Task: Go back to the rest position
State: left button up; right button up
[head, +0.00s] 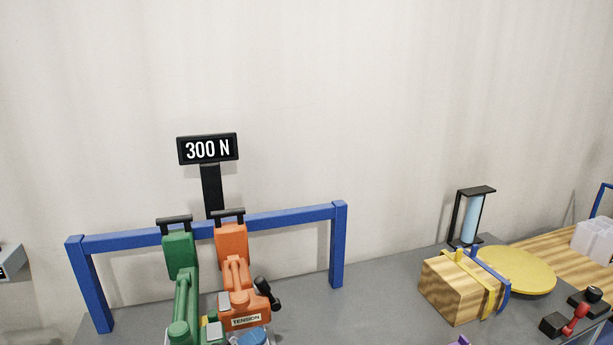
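Neither of my grippers shows in the head view, and no arm of mine can be made out. An orange tool (231,246) labelled "TENSION" and a green tool (180,255) stand side by side at the blue frame (290,217), each with a black bar on top.
On the grey table (375,290), a wooden block (450,289) with yellow and blue straps sits at the right. Behind it are a yellow disc (525,270) and a black stand with a light-blue cylinder (472,220). A red-and-black tool (575,318) lies at the right. The table's middle is clear.

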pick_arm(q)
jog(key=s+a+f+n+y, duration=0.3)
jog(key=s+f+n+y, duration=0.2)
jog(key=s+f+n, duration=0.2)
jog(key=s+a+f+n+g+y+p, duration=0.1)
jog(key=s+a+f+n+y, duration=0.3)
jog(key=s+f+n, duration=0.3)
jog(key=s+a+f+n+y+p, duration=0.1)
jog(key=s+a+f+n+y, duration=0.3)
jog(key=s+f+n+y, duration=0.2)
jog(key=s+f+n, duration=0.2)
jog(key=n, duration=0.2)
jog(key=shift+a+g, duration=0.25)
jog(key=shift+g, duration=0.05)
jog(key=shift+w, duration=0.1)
